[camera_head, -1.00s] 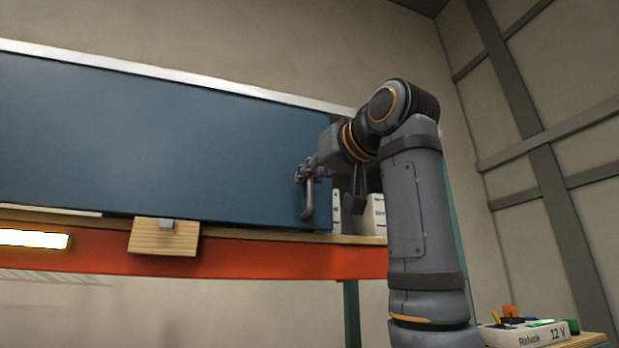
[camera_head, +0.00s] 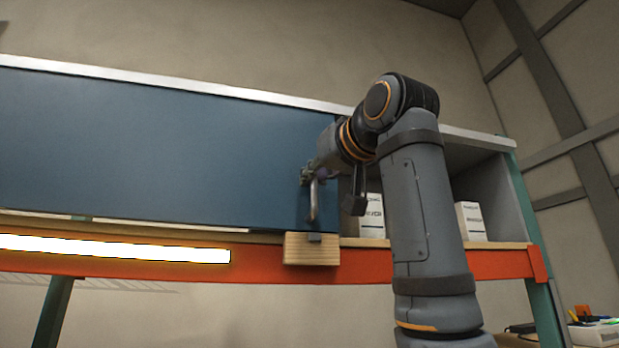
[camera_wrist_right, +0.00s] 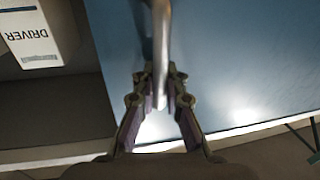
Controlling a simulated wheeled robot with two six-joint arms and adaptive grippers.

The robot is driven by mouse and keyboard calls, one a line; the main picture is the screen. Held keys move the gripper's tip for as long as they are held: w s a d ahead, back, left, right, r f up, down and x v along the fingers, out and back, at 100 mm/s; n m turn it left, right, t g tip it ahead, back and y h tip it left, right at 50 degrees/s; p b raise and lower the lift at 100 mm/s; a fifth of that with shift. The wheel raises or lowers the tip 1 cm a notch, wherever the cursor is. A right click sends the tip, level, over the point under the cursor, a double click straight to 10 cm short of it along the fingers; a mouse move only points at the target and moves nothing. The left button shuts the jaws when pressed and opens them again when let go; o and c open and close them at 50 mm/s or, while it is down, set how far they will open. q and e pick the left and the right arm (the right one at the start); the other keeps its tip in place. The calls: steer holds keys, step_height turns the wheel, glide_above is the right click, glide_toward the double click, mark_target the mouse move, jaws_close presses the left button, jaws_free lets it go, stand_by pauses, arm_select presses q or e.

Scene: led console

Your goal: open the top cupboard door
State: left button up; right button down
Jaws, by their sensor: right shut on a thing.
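The blue cupboard door (camera_head: 150,155) is a wide flat panel in the head view, and its right end stands at the middle of the picture. A bare curved metal handle (camera_head: 314,203) sits near that right end. My right gripper (camera_head: 306,174) is shut on the handle's upper part. In the right wrist view, the handle (camera_wrist_right: 162,50) runs between the two fingers of my right gripper (camera_wrist_right: 160,88). To the right of the door the cupboard (camera_head: 490,185) is open, partly hidden by my right arm. My left gripper is not in view.
White boxes (camera_head: 469,221) stand inside the open part; one marked DRIVER (camera_wrist_right: 35,38) shows in the wrist view. A wooden block (camera_head: 311,249) hangs on the orange beam (camera_head: 440,263) below the door's right end. A lit lamp (camera_head: 120,248) is below. A tray of parts (camera_head: 597,333) is at lower right.

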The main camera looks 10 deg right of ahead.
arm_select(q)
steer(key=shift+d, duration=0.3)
arm_select(e)
steer(key=c, duration=1.4)
jaws_free()
steer(key=shift+s+r, duration=0.1)
steer(key=shift+s, duration=0.2)
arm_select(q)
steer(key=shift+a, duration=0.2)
arm_select(e)
steer(key=v, duration=1.1)
steer(key=shift+s+d, duration=0.2)
steer(key=shift+s, duration=0.2)
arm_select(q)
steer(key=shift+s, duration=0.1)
